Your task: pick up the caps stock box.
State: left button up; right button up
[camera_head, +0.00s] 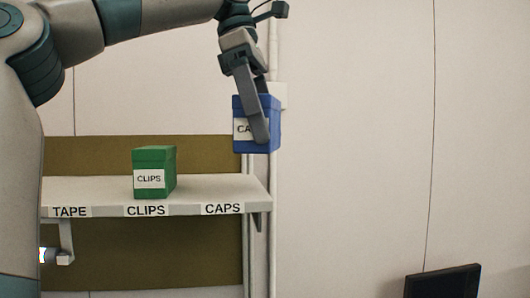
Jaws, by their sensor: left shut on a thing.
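The caps stock box (273,112) is blue with a white label whose first letters "CA" show; a gripper finger covers the rest. My left gripper (259,135) points down and is shut on the box. It holds the box in the air above the right end of the shelf, over and a little right of the "CAPS" tag. The box looks nearly upright. My right gripper is not in view.
A green clips box (154,172) stands on the white shelf (215,187) above the "CLIPS" tag. The shelf above the "CAPS" tag is bare. A dark screen-like object (442,283) is at the lower right. The wall to the right is clear.

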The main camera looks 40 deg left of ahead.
aim_at(266, 108)
pick_arm(q)
jog(key=shift+s+d+r, duration=1.15)
jog(key=shift+s+d, duration=0.1)
jog(key=shift+s, duration=0.1)
jog(key=shift+w+f, duration=0.1)
